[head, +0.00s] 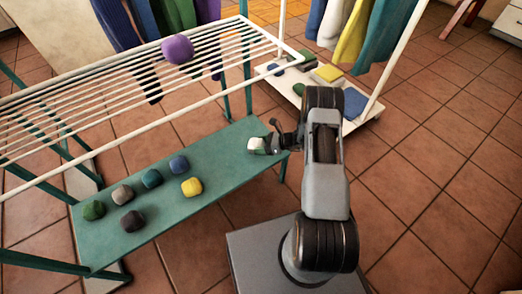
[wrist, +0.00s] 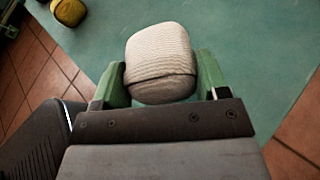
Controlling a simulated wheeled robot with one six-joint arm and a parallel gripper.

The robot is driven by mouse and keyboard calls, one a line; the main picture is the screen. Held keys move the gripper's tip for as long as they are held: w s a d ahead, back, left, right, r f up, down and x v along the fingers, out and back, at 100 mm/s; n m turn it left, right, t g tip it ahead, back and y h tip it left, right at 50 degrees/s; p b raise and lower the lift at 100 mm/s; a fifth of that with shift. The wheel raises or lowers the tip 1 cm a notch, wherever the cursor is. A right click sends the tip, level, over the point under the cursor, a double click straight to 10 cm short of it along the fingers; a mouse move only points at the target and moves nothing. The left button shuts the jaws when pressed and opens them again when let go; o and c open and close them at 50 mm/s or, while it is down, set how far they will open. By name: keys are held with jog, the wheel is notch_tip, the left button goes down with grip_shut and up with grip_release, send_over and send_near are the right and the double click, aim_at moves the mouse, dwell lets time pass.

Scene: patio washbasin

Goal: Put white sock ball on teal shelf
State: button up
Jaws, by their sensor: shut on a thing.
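The white sock ball (wrist: 160,62) is between the two green fingers of my gripper (wrist: 162,85) in the wrist view, and the gripper is shut on it. In the head view the white sock ball (head: 256,145) shows at the tip of my gripper (head: 268,142), over the right end of the teal shelf (head: 215,155). The teal surface fills the background behind the ball in the wrist view. I cannot tell whether the ball touches the shelf or is just above it.
On the shelf lie a yellow ball (head: 191,187), a blue one (head: 179,165) and several darker ones to the left. A white drying rack (head: 120,75) with a purple ball (head: 177,49) stands above. A white low platform (head: 300,75) with folded cloths is behind.

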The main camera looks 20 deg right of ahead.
jog(key=shift+f+b, duration=0.4)
jog(key=shift+f, duration=1.15)
jog(key=shift+f, duration=0.15)
jog(key=o, duration=0.9)
